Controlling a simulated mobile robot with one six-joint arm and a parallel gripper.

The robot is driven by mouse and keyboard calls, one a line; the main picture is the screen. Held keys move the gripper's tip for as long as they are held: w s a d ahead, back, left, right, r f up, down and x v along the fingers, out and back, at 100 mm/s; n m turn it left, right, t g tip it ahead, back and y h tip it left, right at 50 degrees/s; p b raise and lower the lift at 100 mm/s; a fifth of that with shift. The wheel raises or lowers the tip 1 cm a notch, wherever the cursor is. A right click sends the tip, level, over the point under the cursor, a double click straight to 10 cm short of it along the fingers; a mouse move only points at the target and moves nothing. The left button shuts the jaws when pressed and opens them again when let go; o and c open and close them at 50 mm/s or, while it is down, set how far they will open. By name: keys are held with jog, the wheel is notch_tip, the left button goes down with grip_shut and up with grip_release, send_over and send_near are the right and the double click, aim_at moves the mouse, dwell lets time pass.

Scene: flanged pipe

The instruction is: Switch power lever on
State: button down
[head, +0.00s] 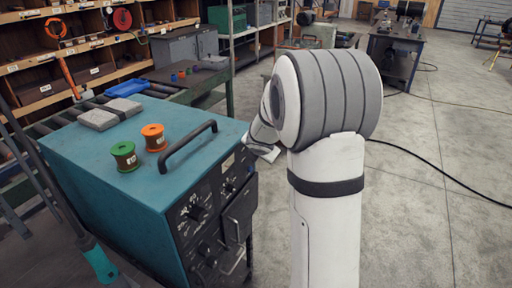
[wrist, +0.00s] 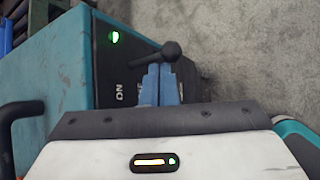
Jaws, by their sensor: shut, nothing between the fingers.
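The power lever (wrist: 148,58) is a black bar with a round ball knob (wrist: 172,50) at its end, in the wrist view. It sticks out from the dark front panel (wrist: 106,62) of a teal machine (head: 110,155). My gripper (wrist: 160,70) has blue fingers, shut together and empty. Their tips are right at the lever, close to the knob; I cannot tell whether they touch. In the head view, my arm hides the lever and fingers.
A black carry handle (head: 187,160), a green-rimmed spool (head: 124,156), an orange spool (head: 153,137) and a grey block (head: 110,114) are on the machine's top. Knobs (head: 195,213) cover its front. Open concrete floor (head: 430,190) lies to the right, with a black cable (head: 440,172).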

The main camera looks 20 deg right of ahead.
dwell(0.3)
jog(key=shift+d+r, duration=0.1)
dwell(0.3)
jog(key=shift+w+r+p, duration=0.1)
jog(key=shift+r+p, duration=0.65)
jog(key=shift+p, duration=0.1)
jog(key=shift+r, duration=0.1)
notch_tip(320, 180, down, 4)
jog(key=a+b, duration=0.2)
jog(key=b, duration=0.2)
jog(key=p+v, duration=0.3)
jog(key=v, duration=0.7)
jog(key=shift+s+a, duration=0.3)
jog(key=shift+a, duration=0.1)
